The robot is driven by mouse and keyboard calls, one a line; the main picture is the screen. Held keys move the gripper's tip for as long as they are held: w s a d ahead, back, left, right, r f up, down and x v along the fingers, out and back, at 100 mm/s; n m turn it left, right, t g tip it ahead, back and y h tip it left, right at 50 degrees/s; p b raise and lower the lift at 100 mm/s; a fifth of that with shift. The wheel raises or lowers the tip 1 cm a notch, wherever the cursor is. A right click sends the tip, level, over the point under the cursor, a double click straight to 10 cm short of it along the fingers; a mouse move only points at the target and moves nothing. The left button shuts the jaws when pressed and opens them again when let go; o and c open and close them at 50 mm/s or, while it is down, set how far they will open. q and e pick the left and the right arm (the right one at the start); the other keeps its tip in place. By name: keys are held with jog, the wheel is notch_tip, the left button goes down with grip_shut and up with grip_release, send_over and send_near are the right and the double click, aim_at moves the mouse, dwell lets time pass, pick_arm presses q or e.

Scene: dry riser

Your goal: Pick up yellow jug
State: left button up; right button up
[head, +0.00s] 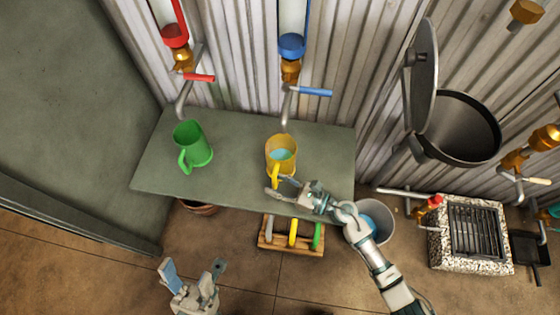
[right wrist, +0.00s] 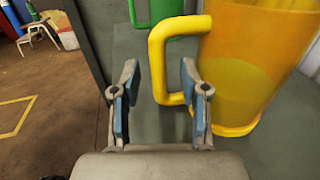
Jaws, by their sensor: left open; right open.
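The yellow jug (head: 281,150) stands upright on the grey-green shelf (head: 235,133), with something bluish showing inside it. Its handle points toward the front of the shelf. In the right wrist view the jug (right wrist: 245,60) fills the right side, and its handle (right wrist: 157,65) appears between my fingers. My right gripper (head: 283,187) is open at the handle; its fingers (right wrist: 159,95) are apart on either side of it in the picture. I cannot tell whether they touch it. My left gripper (head: 194,272) is open and empty, low in front of the shelf.
A green jug (head: 193,145) stands left on the shelf. A red-handled tap (head: 187,82) and a blue-handled tap (head: 292,85) hang above. A wooden rack (head: 291,241) with coloured handles and a bucket (head: 378,215) are below. A lidded pot (head: 458,130) is at right.

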jog(key=shift+w+a, duration=0.2)
jog(key=shift+a, duration=0.15)
jog(key=shift+a+r, duration=0.1)
jog(key=shift+r, duration=0.1)
jog(key=shift+c, duration=0.2)
grip_shut()
